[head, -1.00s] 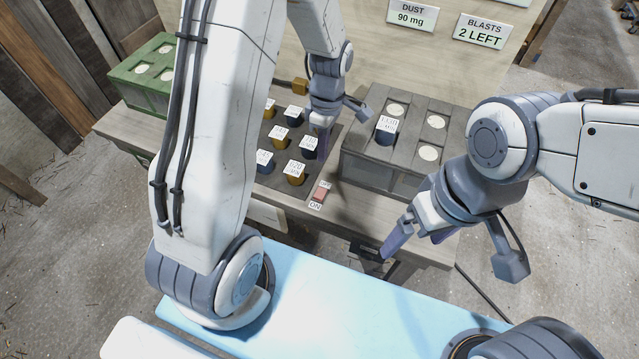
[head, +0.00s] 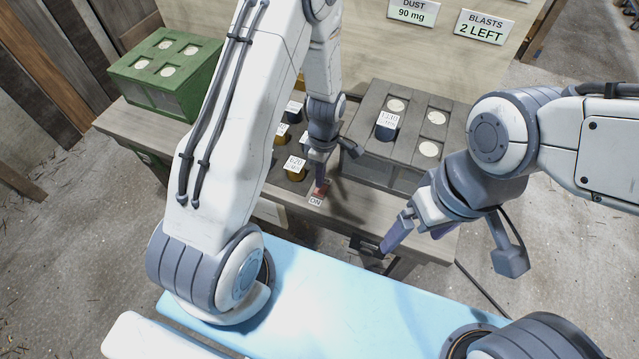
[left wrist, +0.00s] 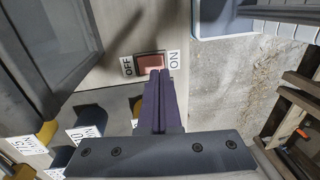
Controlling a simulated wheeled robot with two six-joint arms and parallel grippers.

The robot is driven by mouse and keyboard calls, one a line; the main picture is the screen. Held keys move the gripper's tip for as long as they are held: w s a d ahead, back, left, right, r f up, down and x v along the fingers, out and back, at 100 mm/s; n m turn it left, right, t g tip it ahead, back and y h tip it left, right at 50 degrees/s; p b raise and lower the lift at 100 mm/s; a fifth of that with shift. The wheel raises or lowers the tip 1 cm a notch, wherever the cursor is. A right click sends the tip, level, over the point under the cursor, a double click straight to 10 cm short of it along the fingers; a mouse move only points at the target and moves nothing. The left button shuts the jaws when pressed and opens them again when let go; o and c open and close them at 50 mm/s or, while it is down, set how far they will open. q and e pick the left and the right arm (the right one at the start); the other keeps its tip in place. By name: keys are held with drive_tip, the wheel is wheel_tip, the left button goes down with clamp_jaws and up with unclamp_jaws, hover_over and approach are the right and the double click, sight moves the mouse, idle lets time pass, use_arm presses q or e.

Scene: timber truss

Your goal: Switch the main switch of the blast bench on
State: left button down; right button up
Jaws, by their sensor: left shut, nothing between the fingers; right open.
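The main switch is a small red rocker on the bench top (head: 355,205), partly hidden in the head view by my left gripper (head: 320,184). In the left wrist view the red switch (left wrist: 150,64) lies between an OFF label (left wrist: 127,66) and an ON label (left wrist: 173,62). My left gripper (left wrist: 158,73) is shut and empty, its fingertips over the edge of the switch nearer the camera, toward the ON side. I cannot tell if they touch it, or which side is pressed. My right gripper (head: 412,242) is open and empty by the bench's front edge.
Several labelled canisters (head: 296,168) sit left of the switch, partly behind my left arm. A grey block (head: 375,160) with round wells stands right, a green one (head: 160,72) at the far left. Signs (head: 481,27) on the back panel read dust 90 mg and blasts 2 left.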

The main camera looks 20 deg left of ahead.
sight(319, 193)
use_arm(q)
drive_tip(key=shift+s+f, duration=0.2)
drive_tip(key=shift+f, duration=1.3)
drive_tip(key=shift+s+f, duration=0.15)
drive_tip(key=shift+f, duration=0.1)
drive_tip(key=shift+w+r, duration=0.1)
drive_tip(key=shift+w, duration=0.8)
drive_tip(key=shift+r, duration=0.15)
